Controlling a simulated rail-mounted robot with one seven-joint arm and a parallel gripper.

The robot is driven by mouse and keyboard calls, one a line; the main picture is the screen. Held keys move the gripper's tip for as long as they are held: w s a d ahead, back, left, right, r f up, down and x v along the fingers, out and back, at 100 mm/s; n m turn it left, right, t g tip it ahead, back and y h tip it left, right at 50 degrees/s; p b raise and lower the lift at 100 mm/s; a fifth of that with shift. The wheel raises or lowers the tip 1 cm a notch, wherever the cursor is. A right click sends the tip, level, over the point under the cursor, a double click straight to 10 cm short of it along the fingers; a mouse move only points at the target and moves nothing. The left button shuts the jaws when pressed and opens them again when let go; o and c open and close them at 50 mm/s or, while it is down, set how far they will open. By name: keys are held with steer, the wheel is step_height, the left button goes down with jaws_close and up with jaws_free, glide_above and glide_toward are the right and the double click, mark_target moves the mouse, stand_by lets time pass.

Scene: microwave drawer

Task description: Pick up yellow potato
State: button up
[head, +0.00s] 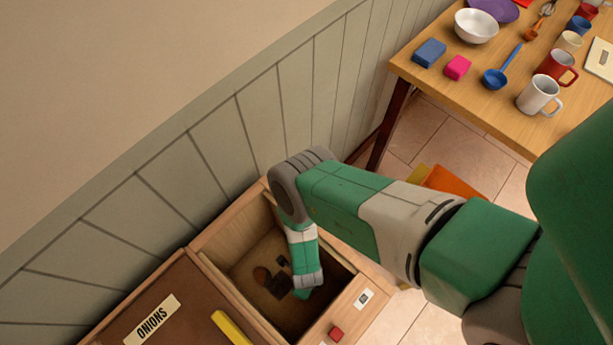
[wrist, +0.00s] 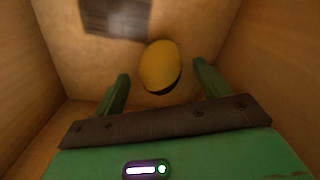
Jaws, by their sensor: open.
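The yellow potato (wrist: 160,66) lies on the floor of a wooden bin, seen in the wrist view just beyond my fingertips and roughly centred between them. My gripper (wrist: 158,82) is open and empty, its two green fingers standing apart on either side below the potato. In the head view my arm reaches down into the open wooden bin (head: 223,235), and my gripper (head: 290,285) is low inside it, dark and partly hidden.
Wooden walls (wrist: 268,60) close in on both sides of my gripper. A dark patch (wrist: 116,16) lies at the top of the wrist view. A brown lid labelled ONIONS (head: 152,320) adjoins the bin, with a yellow bar (head: 231,328) on it. A table (head: 480,85) with dishes stands upper right.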

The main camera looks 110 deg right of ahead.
steer(key=shift+f, duration=0.6)
steer(key=shift+r, duration=0.15)
steer(key=shift+c, duration=0.2)
steer(key=c, duration=1.1)
step_height(320, 180, up, 28)
steer(key=p, duration=2.2)
